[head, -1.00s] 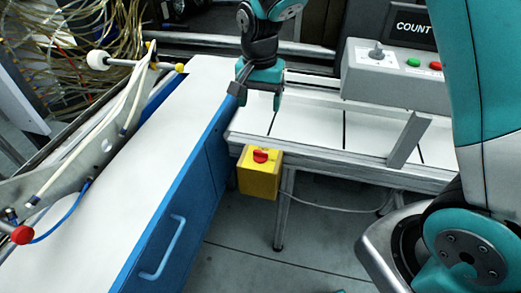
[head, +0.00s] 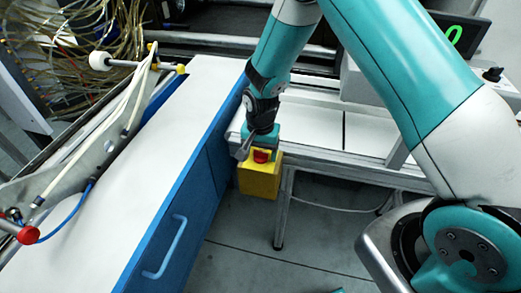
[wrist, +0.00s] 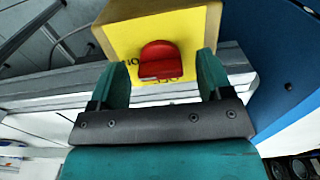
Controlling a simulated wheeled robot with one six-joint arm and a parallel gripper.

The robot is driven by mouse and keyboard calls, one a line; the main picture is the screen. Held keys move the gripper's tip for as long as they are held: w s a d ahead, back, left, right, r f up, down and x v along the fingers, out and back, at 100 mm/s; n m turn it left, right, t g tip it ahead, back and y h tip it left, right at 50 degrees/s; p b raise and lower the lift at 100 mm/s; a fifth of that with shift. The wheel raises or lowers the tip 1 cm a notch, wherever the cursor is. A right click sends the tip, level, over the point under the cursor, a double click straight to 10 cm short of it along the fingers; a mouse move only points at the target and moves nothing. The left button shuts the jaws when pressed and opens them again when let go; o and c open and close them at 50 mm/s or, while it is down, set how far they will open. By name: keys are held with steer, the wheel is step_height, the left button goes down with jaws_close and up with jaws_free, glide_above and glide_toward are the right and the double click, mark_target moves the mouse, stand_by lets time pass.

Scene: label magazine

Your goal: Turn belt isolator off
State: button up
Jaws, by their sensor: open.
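The belt isolator is a yellow box (head: 259,181) with a red rotary knob (head: 262,156) on top, fixed at the near left end of the conveyor frame. In the wrist view the red knob (wrist: 158,60) stands on the yellow face (wrist: 122,37), with partly hidden black lettering beside it. My gripper (wrist: 160,75) is open, with one finger on each side of the knob and a gap to both. I cannot tell how deep the fingertips reach around the knob. In the head view my gripper (head: 259,148) is right over the box and partly hides it.
The conveyor frame (head: 350,160) runs right from the box. A blue cabinet (head: 190,195) with a white top (head: 150,130) stands close on the left. A control box with a partly hidden display (head: 455,38) is at the back right. Floor in front is clear.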

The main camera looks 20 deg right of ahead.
steer(key=c, duration=0.9)
steer(key=shift+n, duration=0.4)
steer(key=n, duration=0.8)
steer(key=shift+d+n, duration=0.15)
steer(key=shift+n, duration=0.15)
steer(key=n, duration=0.4)
steer(key=shift+w+b, duration=0.1)
steer(key=shift+b, duration=0.25)
steer(key=shift+n, duration=2.2)
